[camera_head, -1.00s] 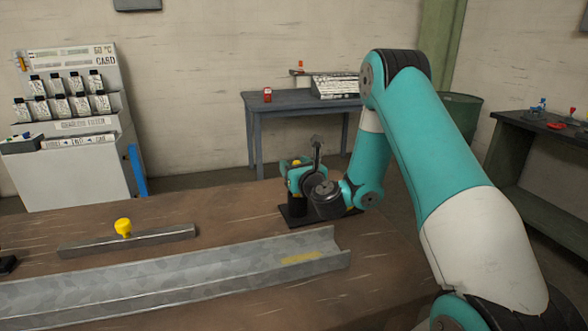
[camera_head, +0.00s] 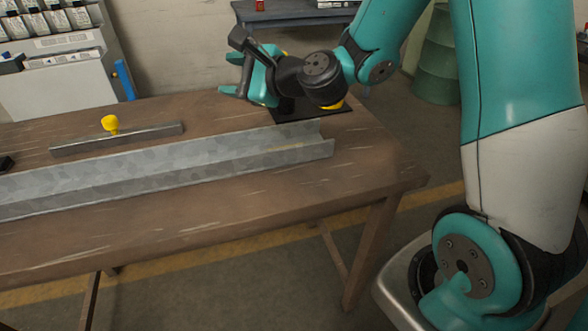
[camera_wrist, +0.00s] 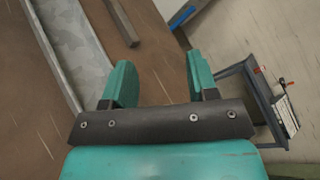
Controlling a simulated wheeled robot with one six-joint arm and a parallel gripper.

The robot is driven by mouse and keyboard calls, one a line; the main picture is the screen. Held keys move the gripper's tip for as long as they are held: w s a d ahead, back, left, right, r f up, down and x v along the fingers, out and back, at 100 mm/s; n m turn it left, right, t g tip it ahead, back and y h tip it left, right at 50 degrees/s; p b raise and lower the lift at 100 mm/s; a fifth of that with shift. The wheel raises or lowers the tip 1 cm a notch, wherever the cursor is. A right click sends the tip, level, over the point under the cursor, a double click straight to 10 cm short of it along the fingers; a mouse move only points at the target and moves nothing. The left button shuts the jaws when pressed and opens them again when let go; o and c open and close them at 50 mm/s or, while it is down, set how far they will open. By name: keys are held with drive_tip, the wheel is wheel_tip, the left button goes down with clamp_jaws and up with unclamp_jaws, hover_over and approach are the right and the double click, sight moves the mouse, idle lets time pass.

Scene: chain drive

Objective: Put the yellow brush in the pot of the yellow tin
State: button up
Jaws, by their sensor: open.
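My gripper (camera_head: 236,88) is above the table's far right part, pointing left, well to the right of the yellow piece. In the wrist view its teal fingers (camera_wrist: 160,80) are spread, with only bare table between them. My wrist hides part of the table behind it.
A long metal channel (camera_head: 165,163) lies across the table in front of the bar. A dark flat plate (camera_head: 298,108) lies below my wrist. The table's front strip (camera_head: 200,208) is clear.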

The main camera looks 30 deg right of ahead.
drive_tip(key=s+a+n+g+y, duration=0.2)
drive_tip(key=s+a+n+g, duration=0.6)
drive_tip(key=s+n, duration=0.4)
drive_tip(key=s+d+n+g+h, duration=0.1)
drive_tip(key=s+n+g+h, duration=0.2)
drive_tip(key=s+n, duration=0.4)
drive_tip(key=s+d+f+n+g+h, duration=0.1)
drive_tip(key=s+d+n+g+h, duration=0.1)
drive_tip(key=s+n, duration=0.6)
drive_tip(key=shift+s+d+g+h, duration=0.15)
drive_tip(key=shift+s+g+h, duration=0.25)
drive_tip(key=shift+s+h, duration=0.35)
drive_tip(key=shift+s, duration=0.1)
drive_tip(key=shift+r+p, duration=0.65)
